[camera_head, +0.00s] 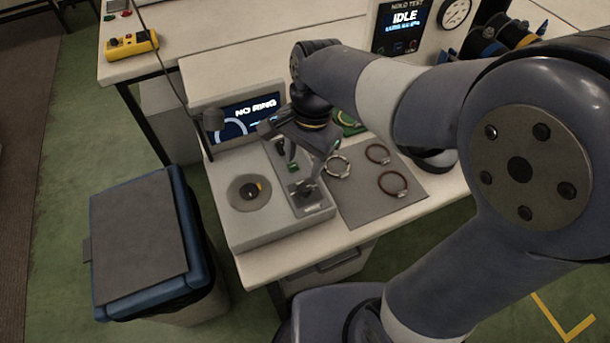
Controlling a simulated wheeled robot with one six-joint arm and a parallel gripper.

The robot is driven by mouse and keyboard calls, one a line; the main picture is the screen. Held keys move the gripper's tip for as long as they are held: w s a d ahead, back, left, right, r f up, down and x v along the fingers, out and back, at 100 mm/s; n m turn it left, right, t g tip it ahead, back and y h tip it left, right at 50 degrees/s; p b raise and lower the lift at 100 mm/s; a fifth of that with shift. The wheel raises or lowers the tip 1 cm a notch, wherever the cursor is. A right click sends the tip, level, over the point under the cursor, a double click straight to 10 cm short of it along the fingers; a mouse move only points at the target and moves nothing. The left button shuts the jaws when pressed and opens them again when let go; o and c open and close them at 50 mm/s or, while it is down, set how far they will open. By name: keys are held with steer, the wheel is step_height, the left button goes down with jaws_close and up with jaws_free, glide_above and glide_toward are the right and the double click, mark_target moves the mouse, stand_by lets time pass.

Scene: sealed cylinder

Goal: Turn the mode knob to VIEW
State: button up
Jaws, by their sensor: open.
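A grey bench unit has a dark control strip (312,208) with small fittings, including a green one (293,168). My gripper (296,166) is open above the strip, pointing down. It hides part of the strip, and I cannot tell whether it touches anything. The screen (249,116) behind reads "NO RING".
Several rings, one of them brown (393,184), lie on a grey mat (365,212) to the right. A blue lidded bin (140,240) stands on the floor at left. A screen (402,20) behind reads "IDLE".

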mark_target(305, 187)
steer(key=shift+n+t+h, duration=0.3)
steer(key=shift+n+h, duration=0.2)
steer(key=shift+h, duration=0.1)
step_height(305, 187, down, 9)
steer(key=shift+w+d+f, duration=0.1)
steer(key=shift+f, duration=0.05)
steer(key=shift+c, duration=0.4)
steer(key=c, duration=0.9)
